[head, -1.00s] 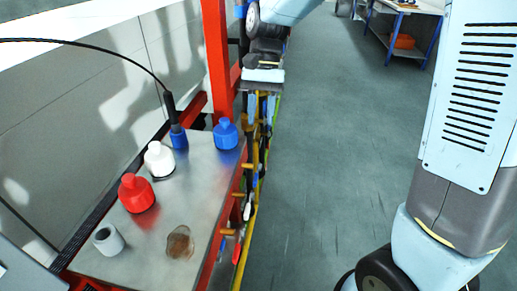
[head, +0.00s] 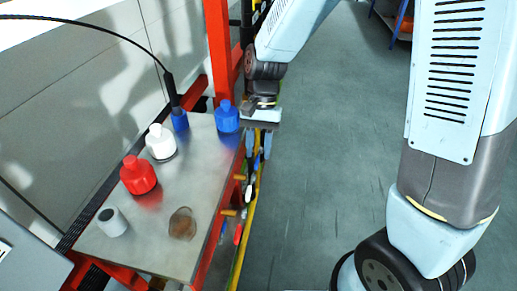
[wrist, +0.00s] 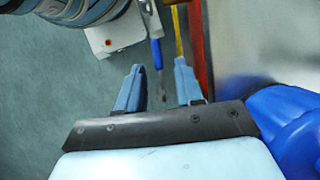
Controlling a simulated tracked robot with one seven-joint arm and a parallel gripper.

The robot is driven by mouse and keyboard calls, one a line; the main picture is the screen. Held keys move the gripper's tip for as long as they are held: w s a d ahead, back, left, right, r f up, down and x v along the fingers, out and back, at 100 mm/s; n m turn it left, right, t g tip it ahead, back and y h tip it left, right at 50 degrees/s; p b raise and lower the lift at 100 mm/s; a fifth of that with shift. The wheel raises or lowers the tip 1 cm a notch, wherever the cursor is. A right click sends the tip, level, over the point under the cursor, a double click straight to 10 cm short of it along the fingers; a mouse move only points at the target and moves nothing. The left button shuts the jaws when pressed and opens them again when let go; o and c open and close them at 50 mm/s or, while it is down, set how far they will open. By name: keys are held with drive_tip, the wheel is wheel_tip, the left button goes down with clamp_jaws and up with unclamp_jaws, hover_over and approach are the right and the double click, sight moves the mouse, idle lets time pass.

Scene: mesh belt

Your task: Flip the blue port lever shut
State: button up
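My gripper (head: 259,150) points down just beyond the right edge of the metal table, beside the blue capped fitting (head: 227,118). In the wrist view my gripper (wrist: 158,75) has its two blue fingers well apart, with nothing between them. A large blue rounded part (wrist: 285,125), apparently that same fitting, is at the lower right of the wrist view, outside the fingers. A blue connector (head: 180,120) with a black cable stands at the table's back left. I cannot make out a blue port lever with certainty in either view.
On the metal table (head: 140,240) stand a white fitting (head: 160,142), a red fitting (head: 138,175) and a grey ring (head: 111,221). A red post (head: 219,50) rises behind. Open floor (head: 320,180) lies to the right.

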drive_tip(key=shift+s+f, duration=0.15)
drive_tip(key=shift+f, duration=0.2)
clamp_jaws()
idle(0.3)
